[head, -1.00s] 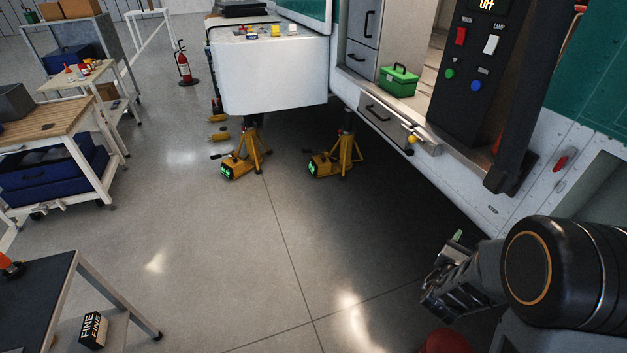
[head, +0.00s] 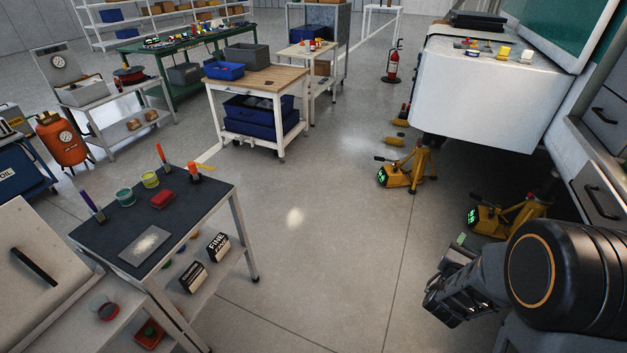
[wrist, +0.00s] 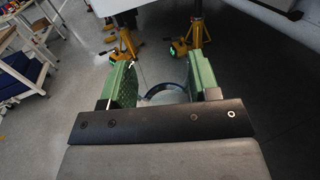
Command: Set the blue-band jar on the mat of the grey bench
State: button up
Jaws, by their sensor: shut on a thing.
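My gripper (head: 452,283) is at the lower right of the head view, over open floor. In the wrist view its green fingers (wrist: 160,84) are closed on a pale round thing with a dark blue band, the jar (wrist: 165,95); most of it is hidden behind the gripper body. A bench with a dark grey top (head: 200,212) stands at the left of the head view, well away from my gripper. A light grey square (head: 133,257), which looks like a mat with a whitish patch, lies near its front corner.
The grey bench also bears a green jar (head: 125,197), a yellow-green jar (head: 150,179), a red block (head: 162,199) and upright tools. A wood-topped cart (head: 257,80) stands behind. Yellow jacks (head: 405,172) stand by the helicopter. The floor (head: 320,240) between bench and gripper is clear.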

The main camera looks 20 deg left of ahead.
aim_at(176, 209)
jog(key=u, duration=0.85)
jog(key=i, duration=1)
jog(key=u, duration=1.6)
jog(key=i, duration=0.8)
jog(key=u, duration=1.3)
jog(key=i, duration=0.55)
jog(key=u, duration=0.5)
